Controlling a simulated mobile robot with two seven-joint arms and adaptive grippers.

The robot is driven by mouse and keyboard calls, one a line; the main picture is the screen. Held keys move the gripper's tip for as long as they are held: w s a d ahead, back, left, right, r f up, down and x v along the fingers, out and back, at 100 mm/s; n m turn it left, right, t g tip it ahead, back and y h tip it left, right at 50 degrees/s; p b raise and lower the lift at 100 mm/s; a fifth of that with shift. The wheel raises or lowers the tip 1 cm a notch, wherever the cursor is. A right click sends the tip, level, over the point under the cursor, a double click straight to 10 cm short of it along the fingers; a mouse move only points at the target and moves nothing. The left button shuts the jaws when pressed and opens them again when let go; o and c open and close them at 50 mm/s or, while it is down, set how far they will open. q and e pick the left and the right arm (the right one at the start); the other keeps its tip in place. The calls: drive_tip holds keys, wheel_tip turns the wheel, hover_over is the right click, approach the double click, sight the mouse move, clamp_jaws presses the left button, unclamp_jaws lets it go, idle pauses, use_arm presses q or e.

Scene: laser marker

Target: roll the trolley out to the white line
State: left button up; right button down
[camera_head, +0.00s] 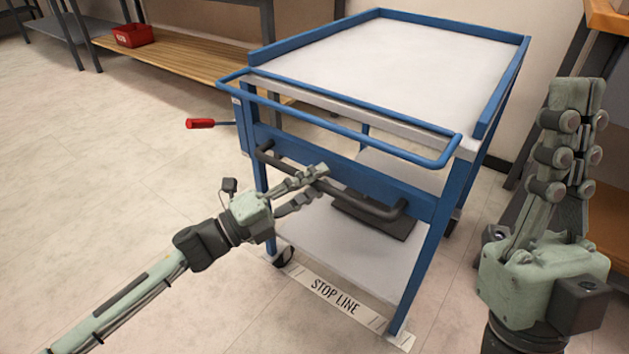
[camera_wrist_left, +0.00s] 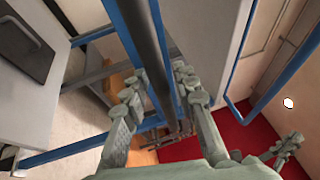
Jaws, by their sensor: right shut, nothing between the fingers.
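The trolley (camera_head: 400,70) has a blue frame, a pale top and a lower shelf. A dark handle bar (camera_head: 375,203) crosses its near end; it also shows in the left wrist view (camera_wrist_left: 148,45). The white strip marked STOP LINE (camera_head: 335,294) lies on the floor under the near end, with a front wheel (camera_head: 284,254) beside its left end. My left gripper (camera_head: 318,182) is at the bar, its fingers either side of it with gaps showing, so it looks open. My right gripper (camera_head: 580,88) is raised at the right, shut and empty, apart from the trolley.
A red-gripped lever (camera_head: 201,123) sticks out left of the trolley. A wooden-topped low bench (camera_head: 170,58) with a red bin (camera_head: 133,35) stands at the back left. Shelving (camera_head: 608,15) stands at the right. The floor (camera_head: 95,190) at the near left is clear.

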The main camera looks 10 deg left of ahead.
use_arm(q)
drive_tip(key=shift+o, duration=0.3)
drive_tip(key=v, duration=1.2)
drive_tip(key=shift+f, duration=0.1)
